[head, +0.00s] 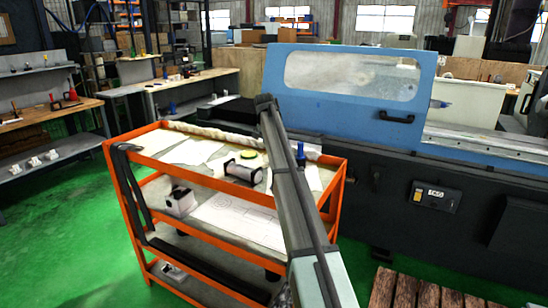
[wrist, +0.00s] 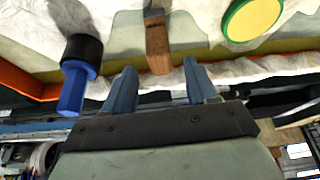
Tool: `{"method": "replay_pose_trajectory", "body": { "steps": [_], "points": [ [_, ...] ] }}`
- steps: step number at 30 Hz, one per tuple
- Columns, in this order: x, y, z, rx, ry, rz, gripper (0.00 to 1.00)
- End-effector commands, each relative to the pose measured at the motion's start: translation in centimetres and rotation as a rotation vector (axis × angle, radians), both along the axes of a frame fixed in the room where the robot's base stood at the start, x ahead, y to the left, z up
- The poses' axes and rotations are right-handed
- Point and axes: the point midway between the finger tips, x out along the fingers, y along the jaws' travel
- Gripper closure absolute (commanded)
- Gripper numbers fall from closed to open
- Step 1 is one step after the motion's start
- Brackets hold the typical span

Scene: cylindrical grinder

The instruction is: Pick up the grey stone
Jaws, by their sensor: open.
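A narrow block (wrist: 157,45), grey on its upper part and brown at its near end, lies on the pale cart top in the wrist view. It is the only thing there that resembles the grey stone, but I cannot be sure that it is. My gripper (wrist: 160,84) is open and empty, its two blue fingers apart. The block's near end appears just beyond the gap between the fingertips, and I see no contact. In the head view my arm crosses the cart, and I cannot make out the gripper or the block.
The orange cart (head: 130,205) also carries papers and a white cylinder (head: 243,170). The blue-hooded grinder (head: 345,115) stands close behind.

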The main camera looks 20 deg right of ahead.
Motion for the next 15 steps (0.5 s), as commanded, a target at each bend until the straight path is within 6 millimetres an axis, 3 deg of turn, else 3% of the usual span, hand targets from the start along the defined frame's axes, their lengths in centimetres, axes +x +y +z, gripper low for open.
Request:
{"method": "replay_pose_trajectory", "body": {
  "steps": [9, 15],
  "points": [
    [0.9, -0.6, -3.9, 0.001, 0.002, 0.000, 0.43],
    [1.0, -0.7, -4.3, 0.000, 0.001, 0.000, 0.43]
  ]
}}
